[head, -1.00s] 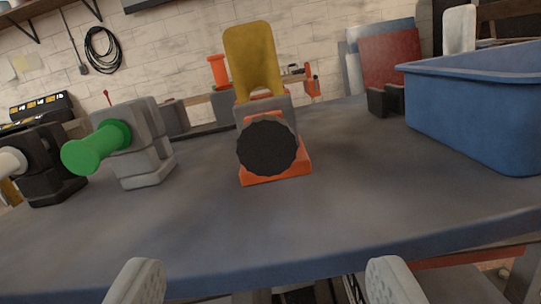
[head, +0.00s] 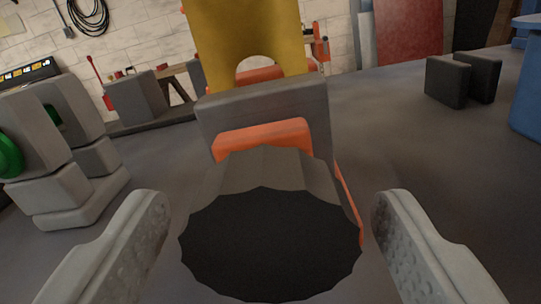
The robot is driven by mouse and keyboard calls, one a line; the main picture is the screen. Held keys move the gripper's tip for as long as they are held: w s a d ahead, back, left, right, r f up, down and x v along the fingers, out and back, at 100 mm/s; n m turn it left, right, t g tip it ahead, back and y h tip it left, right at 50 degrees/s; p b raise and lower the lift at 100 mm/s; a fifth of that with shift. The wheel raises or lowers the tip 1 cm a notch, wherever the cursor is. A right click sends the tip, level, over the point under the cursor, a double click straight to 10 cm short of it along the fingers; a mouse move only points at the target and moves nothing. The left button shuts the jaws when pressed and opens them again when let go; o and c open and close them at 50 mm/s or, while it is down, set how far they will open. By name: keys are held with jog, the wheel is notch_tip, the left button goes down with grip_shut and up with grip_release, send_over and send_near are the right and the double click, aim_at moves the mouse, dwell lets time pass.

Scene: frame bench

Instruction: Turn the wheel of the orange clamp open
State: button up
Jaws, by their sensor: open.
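The orange clamp (head: 262,138) stands on the bench straight ahead, with a grey jaw block (head: 265,102) above its orange body. Its black scalloped wheel (head: 270,245) faces me, large and low in the middle of the head view. A yellow plate with a rounded notch (head: 245,35) stands upright at the grey block. My gripper (head: 268,215) is open, one finger to the left of the wheel and one to the right. Gaps show between the fingers and the wheel, so neither appears to touch it. The wheel hides most of the clamp's lower body.
A grey clamp with a green handle (head: 60,165) stands close on the left. Two dark blocks (head: 447,82) and a blue bin (head: 525,85) are at the right. The bench top (head: 400,150) is clear between the orange clamp and those blocks.

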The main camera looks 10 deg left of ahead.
jog(key=shift+w, duration=0.7)
jog(key=shift+c, duration=0.4)
jog(key=c, duration=0.9)
jog(key=shift+n, duration=2.3)
jog(key=o, duration=1)
jog(key=s, duration=1.7)
jog(key=shift+s, duration=0.25)
